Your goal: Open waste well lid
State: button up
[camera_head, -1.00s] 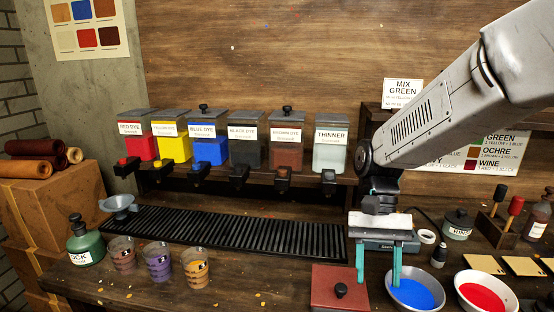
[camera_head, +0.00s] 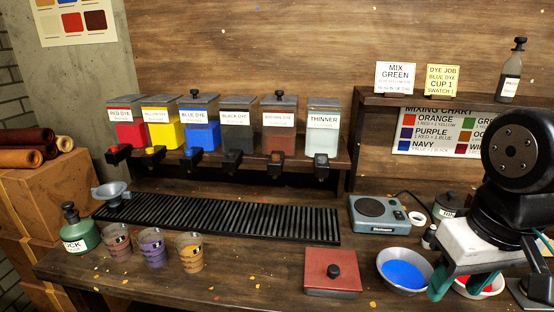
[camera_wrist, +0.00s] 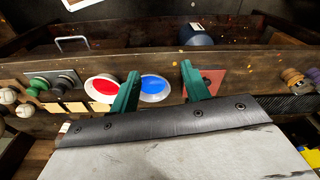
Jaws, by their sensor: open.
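The waste well lid appears to be the dark red square plate (camera_head: 318,284) with a black knob (camera_head: 333,271), lying flat and closed at the bench's front, left of the blue bowl. My gripper (camera_head: 488,288) is at the right of the head view, near the red bowl and well right of the lid. Its teal fingers are apart with nothing between them. In the wrist view my gripper (camera_wrist: 160,76) spans over the blue bowl. The lid (camera_wrist: 213,75) shows there beside the right finger, partly hidden by it.
The blue bowl (camera_head: 404,271) stands between the lid and my gripper. The red bowl (camera_head: 468,287) is partly hidden by my gripper.

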aim_at(332, 269)
jog(key=z, duration=0.05)
jog(key=k, duration=0.5)
jog(key=z, duration=1.6)
jog(key=i, duration=0.85)
jog(key=u, duration=1.95)
